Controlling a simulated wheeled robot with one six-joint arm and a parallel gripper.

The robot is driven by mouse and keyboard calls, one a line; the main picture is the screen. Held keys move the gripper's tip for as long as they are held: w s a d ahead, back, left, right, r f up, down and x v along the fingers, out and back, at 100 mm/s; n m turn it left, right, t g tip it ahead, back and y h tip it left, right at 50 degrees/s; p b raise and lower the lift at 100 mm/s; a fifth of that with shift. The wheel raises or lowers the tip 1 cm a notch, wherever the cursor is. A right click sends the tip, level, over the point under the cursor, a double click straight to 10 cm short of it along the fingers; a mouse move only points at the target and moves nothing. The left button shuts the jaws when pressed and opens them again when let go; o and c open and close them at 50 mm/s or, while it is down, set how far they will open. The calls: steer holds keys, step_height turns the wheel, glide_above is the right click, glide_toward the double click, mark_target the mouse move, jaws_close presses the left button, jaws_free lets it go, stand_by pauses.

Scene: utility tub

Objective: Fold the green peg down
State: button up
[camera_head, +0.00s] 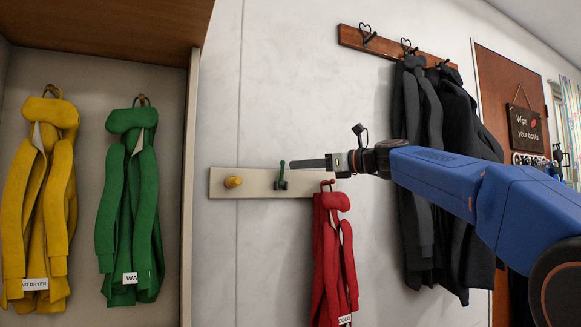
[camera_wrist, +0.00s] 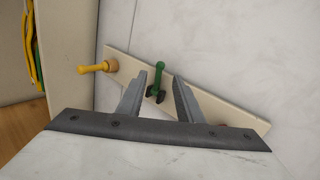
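The green peg (camera_head: 282,176) is on a pale wall board (camera_head: 256,184), between a yellow peg and a red peg. It stands upright against the board, its rounded tip at the top and a dark pivot at its foot. In the wrist view the green peg (camera_wrist: 158,78) shows between the two fingers of my gripper (camera_wrist: 159,79). The fingers are apart, one on each side, with gaps to the peg. In the head view my gripper (camera_head: 292,163) reaches in from the right, its tips close to the peg's upper part. Contact cannot be told.
The yellow peg (camera_head: 234,182) sticks out to the left; it also shows in the wrist view (camera_wrist: 98,67). A red coat (camera_head: 333,262) hangs from the red peg (camera_head: 327,184), below my gripper. Yellow and green coats hang in the left cubby. Dark coats (camera_head: 432,150) hang at right.

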mark_target(282, 173)
steer(key=shift+x, duration=2.45)
steer(key=shift+c, duration=0.6)
jaws_close()
